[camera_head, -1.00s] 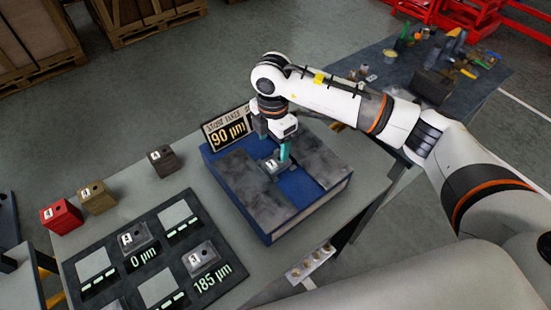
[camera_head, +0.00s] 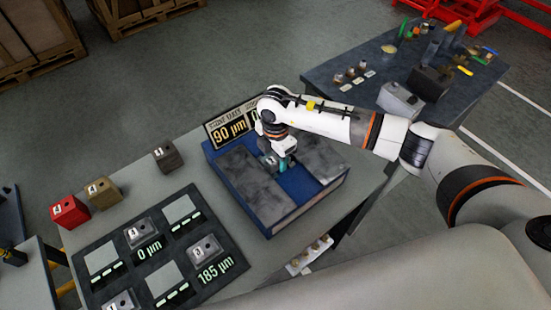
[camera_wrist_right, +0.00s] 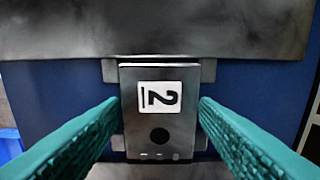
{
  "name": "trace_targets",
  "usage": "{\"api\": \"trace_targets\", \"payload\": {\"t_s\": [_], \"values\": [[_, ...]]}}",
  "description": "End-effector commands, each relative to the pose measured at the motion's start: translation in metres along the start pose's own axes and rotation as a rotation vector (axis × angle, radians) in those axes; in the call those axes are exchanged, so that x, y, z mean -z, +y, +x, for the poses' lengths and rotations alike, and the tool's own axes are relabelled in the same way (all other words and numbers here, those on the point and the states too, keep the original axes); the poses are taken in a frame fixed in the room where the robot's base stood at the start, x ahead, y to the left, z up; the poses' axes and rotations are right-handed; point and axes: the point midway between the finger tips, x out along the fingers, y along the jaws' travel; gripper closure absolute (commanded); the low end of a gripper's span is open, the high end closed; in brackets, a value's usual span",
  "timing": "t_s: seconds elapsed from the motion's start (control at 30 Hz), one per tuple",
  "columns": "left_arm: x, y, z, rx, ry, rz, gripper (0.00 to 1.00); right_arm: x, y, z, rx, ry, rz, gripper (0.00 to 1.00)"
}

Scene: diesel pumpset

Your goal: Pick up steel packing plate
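A small grey steel plate with a white label reading 2 (camera_wrist_right: 160,97) sits in a gap of the blue block, by the dark grey slabs. In the head view this plate (camera_head: 269,161) is partly hidden by my right gripper. My right gripper (camera_head: 285,164) points down at the plate. In the right wrist view its teal fingers (camera_wrist_right: 160,104) stand on either side of the plate, very close to its edges; firm contact is not clear. My left gripper is not in view.
The blue block (camera_head: 293,213) stands on a grey table with a 90 µm sign (camera_head: 229,132) behind it. A dark tray (camera_head: 220,234) holds several labelled grey plates. Red (camera_head: 69,212), tan (camera_head: 104,193) and dark (camera_head: 167,156) blocks stand at left.

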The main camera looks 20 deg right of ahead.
Motion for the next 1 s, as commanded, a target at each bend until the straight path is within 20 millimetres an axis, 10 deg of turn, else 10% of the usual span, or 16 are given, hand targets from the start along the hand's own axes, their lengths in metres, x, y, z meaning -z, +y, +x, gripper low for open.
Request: {"api": "trace_targets", "payload": {"t_s": [0.27, 0.57, 1.0], "values": [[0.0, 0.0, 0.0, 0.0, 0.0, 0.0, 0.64, 0.0, 0.0, -0.001, 0.0, 0.0, 0.001, 0.91], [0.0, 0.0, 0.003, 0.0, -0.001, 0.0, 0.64, 0.0, -0.002, -0.007, 0.005, -0.001, 0.001, 0.91], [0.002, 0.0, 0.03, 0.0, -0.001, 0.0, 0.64, 0.001, -0.002, -0.081, 0.007, 0.001, 0.0, 0.91]]}}
